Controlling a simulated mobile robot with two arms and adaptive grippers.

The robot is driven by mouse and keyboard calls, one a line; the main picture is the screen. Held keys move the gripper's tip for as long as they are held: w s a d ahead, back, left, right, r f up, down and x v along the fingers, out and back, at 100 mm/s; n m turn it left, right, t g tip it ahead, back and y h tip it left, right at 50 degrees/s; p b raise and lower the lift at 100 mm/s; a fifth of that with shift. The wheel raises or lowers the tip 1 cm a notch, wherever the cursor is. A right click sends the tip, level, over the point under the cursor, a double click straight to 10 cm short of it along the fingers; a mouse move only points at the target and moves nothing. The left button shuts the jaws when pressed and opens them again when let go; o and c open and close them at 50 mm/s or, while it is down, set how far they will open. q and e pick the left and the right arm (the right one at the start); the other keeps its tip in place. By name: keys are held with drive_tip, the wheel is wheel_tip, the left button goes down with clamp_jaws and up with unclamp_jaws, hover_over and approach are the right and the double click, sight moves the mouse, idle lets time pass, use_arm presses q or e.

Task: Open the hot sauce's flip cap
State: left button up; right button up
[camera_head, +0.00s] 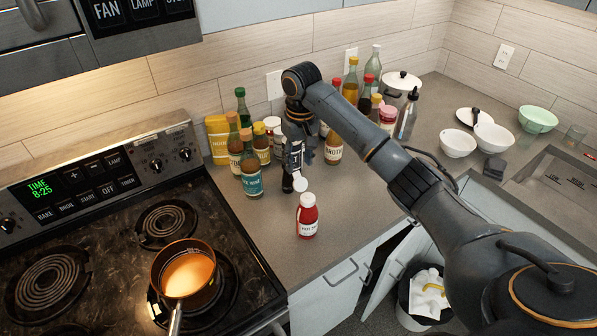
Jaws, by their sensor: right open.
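The hot sauce (307,218) is a small red bottle with a white label and a white top. It stands upright on the grey counter, near its front edge and right of the stove. A white rounded piece (301,184) shows just above and behind the top; I cannot tell whether it is the raised flip lid. My right gripper (290,183) points down just behind and left of the bottle's top, with its dark fingertips close to the white piece. It is open and holds nothing that I can see; contact is unclear. My left gripper is out of view.
Several sauce bottles, such as the teal-labelled bottle (251,170), crowd the counter behind and left of my right gripper. The stove (110,235) with a pan of orange liquid (187,275) is at left. Bare counter (345,205) lies right of the hot sauce.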

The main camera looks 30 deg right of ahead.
sight(299, 179)
wheel_tip(299, 179, up, 6)
idle(0.5)
